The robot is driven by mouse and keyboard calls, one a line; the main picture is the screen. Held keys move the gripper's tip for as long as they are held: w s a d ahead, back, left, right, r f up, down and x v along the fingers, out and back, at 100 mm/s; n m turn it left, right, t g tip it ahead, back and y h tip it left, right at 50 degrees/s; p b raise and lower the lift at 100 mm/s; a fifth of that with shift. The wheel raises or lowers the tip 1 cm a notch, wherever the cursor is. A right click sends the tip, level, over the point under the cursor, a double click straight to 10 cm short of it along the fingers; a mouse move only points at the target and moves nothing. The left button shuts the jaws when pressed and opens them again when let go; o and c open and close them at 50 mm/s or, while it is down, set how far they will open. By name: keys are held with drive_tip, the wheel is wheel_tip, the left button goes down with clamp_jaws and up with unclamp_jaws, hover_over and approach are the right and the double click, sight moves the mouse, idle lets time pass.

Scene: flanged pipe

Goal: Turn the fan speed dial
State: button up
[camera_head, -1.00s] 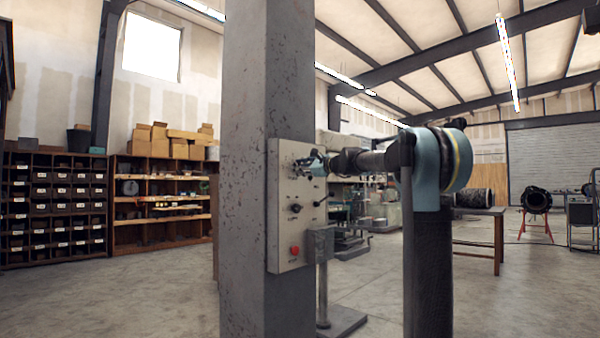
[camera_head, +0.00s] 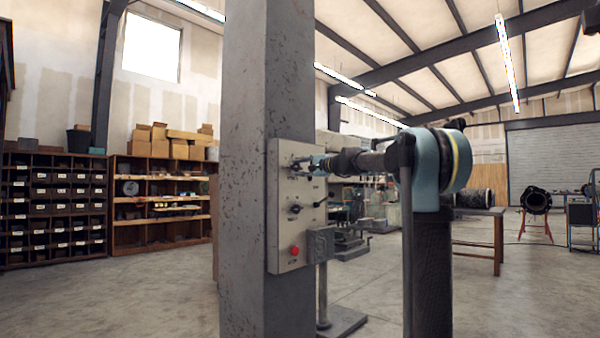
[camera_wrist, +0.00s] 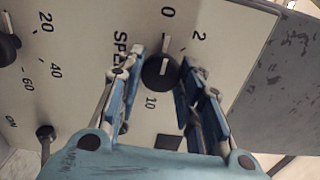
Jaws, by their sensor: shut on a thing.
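The fan speed dial (camera_wrist: 160,73) is a round black knob on the light grey control panel (camera_head: 283,225), beside the lettering "SPE…". Its white mark lies roughly in line with the 0 tick; 2 and 10 are also readable around it. My gripper (camera_wrist: 162,60) has one blue finger on each side of the dial and is shut on it. The fingers partly hide the scale and lettering. In the head view my gripper (camera_head: 318,162) reaches the upper part of the panel from the right, and the dial is too small to make out there.
A second black knob (camera_wrist: 8,47), with 20, 40 and 60 marks, and a small toggle (camera_wrist: 45,132) marked ON sit near the gripper. A red button (camera_head: 294,250) is low on the panel. A grey box (camera_head: 320,243) juts out beside it. The panel hangs on a steel column (camera_head: 243,170).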

drive_tip(key=shift+f+n, duration=0.15)
drive_tip(key=shift+n, duration=0.25)
drive_tip(key=o, duration=1.1)
drive_tip(key=shift+c, duration=0.2)
drive_tip(key=shift+d, duration=0.1)
drive_tip(key=v, duration=1.1)
drive_tip(key=shift+s+d, duration=0.25)
drive_tip(key=shift+d, duration=0.1)
